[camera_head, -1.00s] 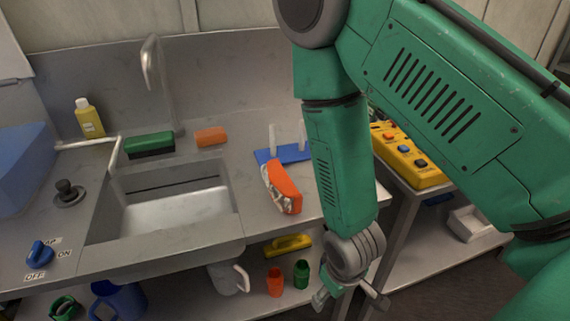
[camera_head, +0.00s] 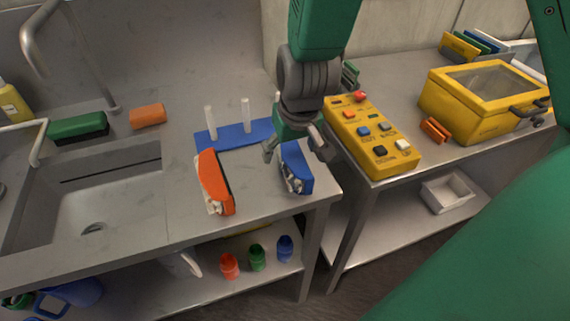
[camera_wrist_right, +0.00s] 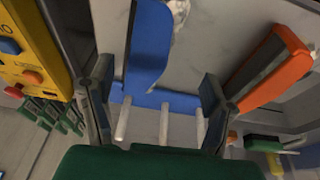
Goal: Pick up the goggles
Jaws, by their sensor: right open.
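Two goggle-like items with a padded band and a pale, crumpled-looking side lie on the steel counter: an orange pair (camera_head: 214,182) and a blue pair (camera_head: 297,168) to its right. My right gripper (camera_head: 297,150) is open and empty at the blue pair's far end, partly covering it. In the right wrist view the open fingers (camera_wrist_right: 155,100) stand either side of the blue pair's (camera_wrist_right: 150,45) near end. The orange pair (camera_wrist_right: 268,68) lies to the right there. I cannot tell whether any finger touches. My left gripper is out of view.
A blue base (camera_head: 240,135) with white upright pegs stands just behind the goggles. A yellow button box (camera_head: 370,135) is close on the right, on another bench. The sink (camera_head: 100,205) is at left. Red, green and blue cups (camera_head: 257,257) stand on the shelf below.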

